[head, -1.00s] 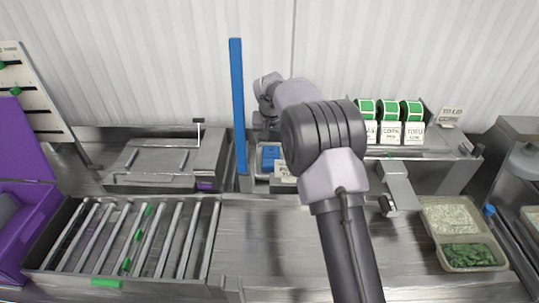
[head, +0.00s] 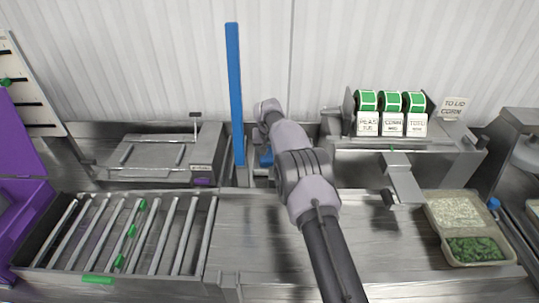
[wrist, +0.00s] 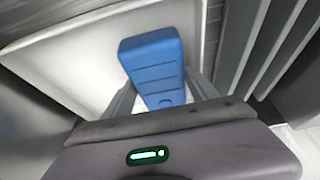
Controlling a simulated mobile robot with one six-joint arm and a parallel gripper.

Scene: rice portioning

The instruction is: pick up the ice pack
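The blue ice pack (wrist: 152,62) fills the upper middle of the wrist view, with its ribbed face toward the camera, inside a pale-walled bin (wrist: 75,55). My gripper (wrist: 163,88) is open, with one finger at each side of the pack's lower, narrower end. I cannot tell whether either finger touches it. In the head view a small blue part of the ice pack (head: 266,157) shows beside my arm at the back of the counter. My arm hides the rest of it and the gripper there.
A tall blue post (head: 235,95) stands just left of my arm. A roller rack (head: 130,235) is at front left, and a label stand (head: 390,125) at back right. Tubs of rice (head: 455,212) and greens (head: 475,249) are at right. The middle counter (head: 260,240) is clear.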

